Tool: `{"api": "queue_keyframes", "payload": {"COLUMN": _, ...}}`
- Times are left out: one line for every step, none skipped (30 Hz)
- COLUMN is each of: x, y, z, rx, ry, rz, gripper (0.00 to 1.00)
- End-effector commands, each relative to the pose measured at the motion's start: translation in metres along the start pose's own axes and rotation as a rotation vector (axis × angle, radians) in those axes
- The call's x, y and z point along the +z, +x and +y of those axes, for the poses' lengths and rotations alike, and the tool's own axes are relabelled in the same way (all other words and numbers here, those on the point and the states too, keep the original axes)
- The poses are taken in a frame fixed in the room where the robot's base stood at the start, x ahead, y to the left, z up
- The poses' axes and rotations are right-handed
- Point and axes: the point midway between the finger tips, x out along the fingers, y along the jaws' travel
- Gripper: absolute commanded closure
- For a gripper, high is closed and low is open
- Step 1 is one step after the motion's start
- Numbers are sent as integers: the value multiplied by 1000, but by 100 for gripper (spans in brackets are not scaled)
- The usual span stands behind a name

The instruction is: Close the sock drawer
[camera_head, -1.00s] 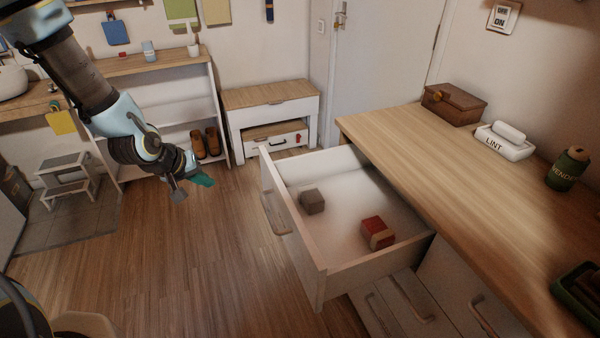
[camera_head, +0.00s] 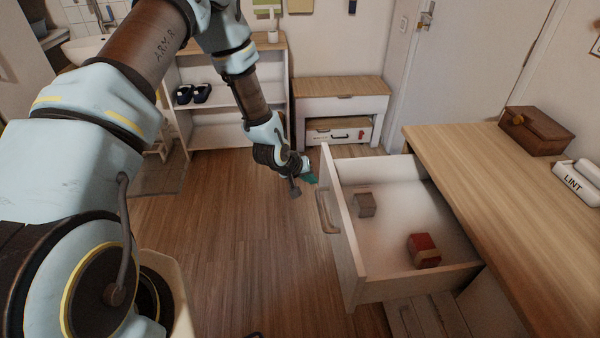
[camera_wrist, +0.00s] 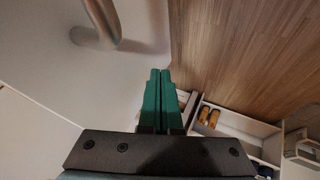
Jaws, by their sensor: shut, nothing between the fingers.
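The open white drawer (camera_head: 347,240) sticks out of the wood-topped dresser (camera_head: 492,190) on the right. Inside it lie a grey-brown folded bundle (camera_head: 364,205) and a red bundle with a tan band (camera_head: 423,251), perhaps socks. The drawer's bar handle (camera_head: 325,208) is on its front panel, facing left. My gripper (camera_head: 311,179), with green fingers, is shut and empty just left of the drawer front, near its far end. In the wrist view the green fingertips (camera_wrist: 161,75) are together, with the pale drawer front and its handle (camera_wrist: 97,28) beside them. Whether they touch the front is unclear.
Another drawer with a handle (camera_head: 425,315) sits below the open one. A small bench (camera_head: 342,92) and a white shelf (camera_head: 215,128) stand at the back. A wooden box (camera_head: 536,131) and a lint tray (camera_head: 577,183) are on the dresser top. The wood floor (camera_head: 240,240) left of the drawer is clear.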

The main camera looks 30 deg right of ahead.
Motion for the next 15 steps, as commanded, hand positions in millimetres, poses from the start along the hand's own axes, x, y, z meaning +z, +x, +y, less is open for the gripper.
{"api": "queue_keyframes", "payload": {"x": -1, "y": 1, "z": 6, "rx": -1, "ry": 0, "rz": -1, "gripper": 100}}
{"api": "queue_keyframes", "payload": {"x": -1, "y": 2, "z": 7, "rx": -2, "ry": -1, "rz": 0, "gripper": 100}}
{"api": "queue_keyframes", "payload": {"x": -1, "y": 4, "z": 9, "rx": -2, "ry": -1, "rz": 0, "gripper": 100}}
{"api": "queue_keyframes", "payload": {"x": -1, "y": 5, "z": 11, "rx": -2, "ry": -1, "rz": 0, "gripper": 100}}
{"api": "queue_keyframes", "payload": {"x": 0, "y": 6, "z": 12, "rx": -2, "ry": -1, "rz": 0, "gripper": 100}}
{"api": "queue_keyframes", "payload": {"x": 0, "y": 6, "z": 13, "rx": -2, "ry": -2, "rz": -1, "gripper": 100}}
{"api": "queue_keyframes", "payload": {"x": 0, "y": 7, "z": 13, "rx": -2, "ry": -2, "rz": -1, "gripper": 100}}
{"api": "queue_keyframes", "payload": {"x": 0, "y": 7, "z": 13, "rx": -2, "ry": -2, "rz": 0, "gripper": 100}}
{"api": "queue_keyframes", "payload": {"x": 0, "y": 8, "z": 13, "rx": -2, "ry": -2, "rz": 0, "gripper": 100}}
{"api": "queue_keyframes", "payload": {"x": 0, "y": 8, "z": 13, "rx": -2, "ry": -3, "rz": 0, "gripper": 100}}
{"api": "queue_keyframes", "payload": {"x": 0, "y": 8, "z": 13, "rx": -2, "ry": -3, "rz": 0, "gripper": 100}}
{"api": "queue_keyframes", "payload": {"x": 0, "y": 8, "z": 13, "rx": -2, "ry": -3, "rz": 0, "gripper": 100}}
{"api": "queue_keyframes", "payload": {"x": 0, "y": 8, "z": 13, "rx": -2, "ry": -3, "rz": 0, "gripper": 100}}
{"api": "queue_keyframes", "payload": {"x": 0, "y": 8, "z": 13, "rx": -2, "ry": -3, "rz": 0, "gripper": 100}}
{"api": "queue_keyframes", "payload": {"x": 0, "y": 8, "z": 13, "rx": -2, "ry": -3, "rz": 0, "gripper": 100}}
